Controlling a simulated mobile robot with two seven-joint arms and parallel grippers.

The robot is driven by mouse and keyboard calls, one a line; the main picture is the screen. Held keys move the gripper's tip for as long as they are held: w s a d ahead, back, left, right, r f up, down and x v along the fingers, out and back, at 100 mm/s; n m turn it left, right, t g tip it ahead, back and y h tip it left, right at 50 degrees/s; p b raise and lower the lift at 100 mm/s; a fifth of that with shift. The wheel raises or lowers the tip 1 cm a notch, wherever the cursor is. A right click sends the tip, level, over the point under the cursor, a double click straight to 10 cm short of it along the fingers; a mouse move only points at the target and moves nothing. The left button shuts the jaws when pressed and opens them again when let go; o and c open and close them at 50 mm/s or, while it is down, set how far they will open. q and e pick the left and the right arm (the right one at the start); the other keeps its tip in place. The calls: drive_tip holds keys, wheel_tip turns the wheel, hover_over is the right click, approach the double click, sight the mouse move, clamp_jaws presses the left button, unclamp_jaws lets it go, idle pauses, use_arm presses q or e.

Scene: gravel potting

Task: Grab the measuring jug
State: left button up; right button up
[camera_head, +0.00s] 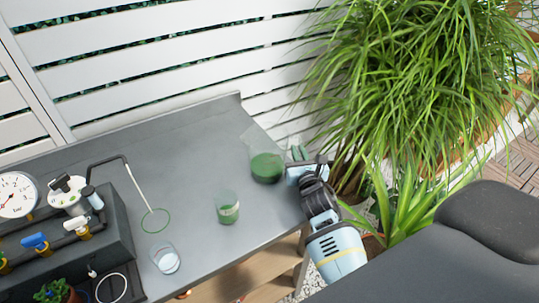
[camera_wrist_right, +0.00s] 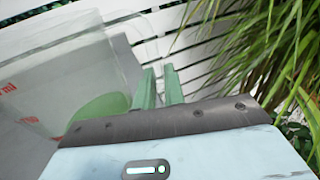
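The measuring jug (camera_head: 266,167) is clear, with green contents low inside, and stands near the right end of the grey bench. Its clear wall with red markings fills the left of the right wrist view (camera_wrist_right: 30,100). My right gripper (camera_head: 299,153) is at the jug's right side, where the clear handle sticks out. In the wrist view its two green fingers (camera_wrist_right: 160,88) are close together with a narrow gap, at the outer part of the handle; they look shut on it, though the clear material makes the contact hard to see. My left gripper is not in view.
A small green-filled beaker (camera_head: 228,207) and a clear glass (camera_head: 166,258) stand on the bench (camera_head: 190,150). A green ring (camera_head: 155,220) lies below a bent pipe. A gauge and valve unit (camera_head: 70,240) is at the left. Plants (camera_head: 420,80) crowd the right; a slatted fence is behind.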

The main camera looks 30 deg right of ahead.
sight(301, 145)
clamp_jaws()
drive_tip(key=shift+d+r, duration=0.1)
drive_tip(key=shift+r, duration=0.05)
drive_tip(key=shift+r+p, duration=0.3)
drive_tip(key=shift+r, duration=1.2)
drive_tip(key=shift+s+r, duration=0.1)
drive_tip(key=shift+r, duration=0.2)
drive_tip(key=a+r+v, duration=0.1)
drive_tip(key=v, duration=1.4)
drive_tip(key=shift+s+r, duration=0.15)
drive_tip(key=shift+s, duration=0.1)
drive_tip(key=shift+a, duration=0.1)
